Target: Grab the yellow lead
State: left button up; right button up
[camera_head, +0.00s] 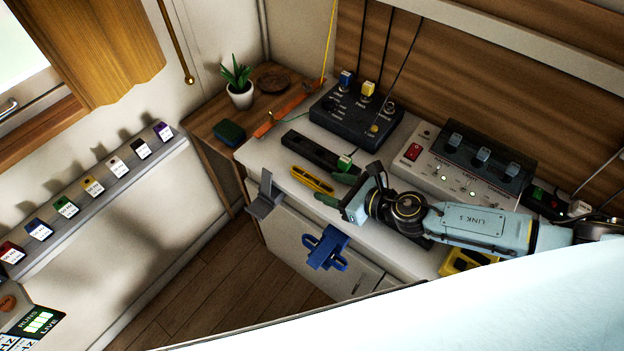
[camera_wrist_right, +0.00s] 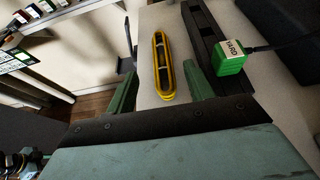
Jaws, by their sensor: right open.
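A yellow lead, seen as a long narrow loop with dark parts inside (camera_head: 312,180), lies on the pale counter near its front edge. In the right wrist view the yellow loop (camera_wrist_right: 163,68) lies ahead, between the lines of the two fingers. My right gripper (camera_head: 334,189) is open and empty, just to the right of the loop. Its green fingers also show in the wrist view (camera_wrist_right: 160,92), apart from the loop. A thin yellow cord (camera_head: 329,45) also hangs at the back, by an orange strip. My left gripper is not in view.
A black tray (camera_head: 308,150) with a green plug labelled YARD (camera_wrist_right: 229,57) lies just behind the loop. A grey bracket (camera_head: 265,197) and a blue hank (camera_head: 325,248) stick out at the counter front. A black switch box (camera_head: 350,115) stands behind.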

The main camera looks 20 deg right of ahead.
aim_at(315, 180)
jog(key=x, duration=0.5)
jog(key=shift+w+r, duration=0.1)
jog(key=shift+w, duration=0.15)
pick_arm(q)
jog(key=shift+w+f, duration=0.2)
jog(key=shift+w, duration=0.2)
pick_arm(e)
jog(key=c, duration=1.1)
